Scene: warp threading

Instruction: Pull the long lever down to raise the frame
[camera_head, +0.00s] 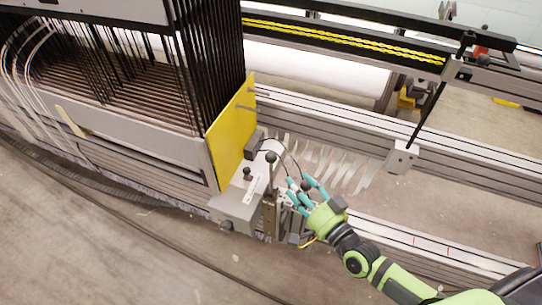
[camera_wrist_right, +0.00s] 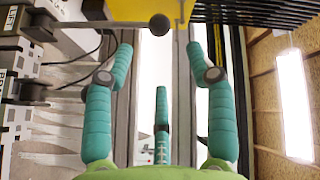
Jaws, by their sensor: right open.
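A grey control box (camera_head: 236,207) stands at the lower end of the yellow plate. A lever with a round black knob (camera_head: 271,157) rises upright beside it, taller than the short knobbed handle (camera_head: 247,172) on the box. My right gripper (camera_head: 306,187), green with teal fingers, is just right of this lever, apart from it. In the right wrist view its fingers (camera_wrist_right: 150,70) are spread and empty. A black ball knob (camera_wrist_right: 159,25) shows there beyond the fingertips, on a grey bar from the left. My left gripper is out of view.
The yellow plate (camera_head: 232,135) and rows of black upright frames stand left of the box. A thin black rod (camera_head: 430,112) leans from a bracket on the rail at right. Thin cables hang near the fingers. Open floor lies in front.

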